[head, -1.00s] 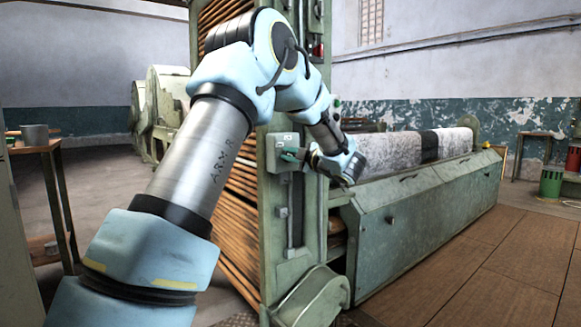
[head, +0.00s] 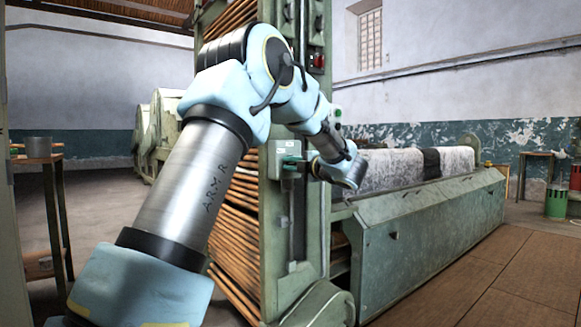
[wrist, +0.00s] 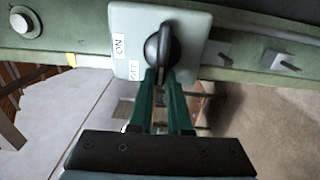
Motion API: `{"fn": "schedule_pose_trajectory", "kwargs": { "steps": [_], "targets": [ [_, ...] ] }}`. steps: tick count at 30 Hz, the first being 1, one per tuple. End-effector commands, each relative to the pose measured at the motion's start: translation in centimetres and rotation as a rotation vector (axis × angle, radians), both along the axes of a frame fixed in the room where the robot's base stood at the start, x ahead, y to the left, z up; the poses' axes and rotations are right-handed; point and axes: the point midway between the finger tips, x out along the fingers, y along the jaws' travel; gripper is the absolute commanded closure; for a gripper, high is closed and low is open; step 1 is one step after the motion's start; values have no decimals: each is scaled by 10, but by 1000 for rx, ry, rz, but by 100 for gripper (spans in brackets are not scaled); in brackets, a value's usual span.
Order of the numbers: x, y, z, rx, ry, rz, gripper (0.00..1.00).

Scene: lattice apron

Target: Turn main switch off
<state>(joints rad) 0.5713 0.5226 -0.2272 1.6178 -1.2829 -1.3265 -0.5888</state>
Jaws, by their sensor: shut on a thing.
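The main switch is a pale box (head: 284,148) on the green machine post in the head view. In the wrist view the box's plate (wrist: 187,22) carries ON and OFF labels and a black rotary knob (wrist: 158,48). My gripper (wrist: 161,74) has its green fingers closed around the knob's handle, whose gripped part is partly hidden. In the head view my gripper (head: 293,163) reaches the box from the right. The knob's exact setting against the labels is hard to tell.
A red switch (head: 318,62) and a green button (head: 337,112) sit on the machine higher up. A long green trough (head: 430,215) stretches right. A small table (head: 40,157) with a grey cup (head: 38,146) stands left. Brown floor (head: 500,280) lies open at the front right.

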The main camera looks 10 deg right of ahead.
Motion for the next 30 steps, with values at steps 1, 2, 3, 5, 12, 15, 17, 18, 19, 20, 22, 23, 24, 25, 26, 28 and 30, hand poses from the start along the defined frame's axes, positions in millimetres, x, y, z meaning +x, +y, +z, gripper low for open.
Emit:
{"fn": "schedule_pose_trajectory", "kwargs": {
  "steps": [1, 2, 3, 5, 12, 15, 17, 18, 19, 20, 22, 23, 24, 25, 26, 28, 30],
  "targets": [
    [1, 0, 0, -2, 0, -1, 100],
    [1, 0, 0, -2, 0, -1, 100],
    [1, 0, 0, -2, 0, -1, 100],
    [1, 0, 0, -1, 0, -1, 100],
    [1, 0, -1, 0, 1, -1, 65],
    [0, 0, 0, 0, 1, -1, 54],
    [0, 0, 0, 0, 1, -1, 54],
    [0, 0, 0, 0, 1, -1, 54],
    [0, 0, 0, 0, 1, -1, 54],
    [0, 0, 0, 0, 1, -1, 54],
    [0, 0, 0, 0, 0, -1, 54],
    [-1, -1, 0, 0, 1, -1, 54],
    [-2, -2, 0, 0, 1, -2, 54],
    [-4, -3, 0, 0, 1, -2, 54],
    [-7, -4, 0, 0, 1, -3, 54],
    [-15, -9, 1, 0, 1, -4, 54],
    [-27, -15, 1, 1, 1, -6, 54]
  ]
}}
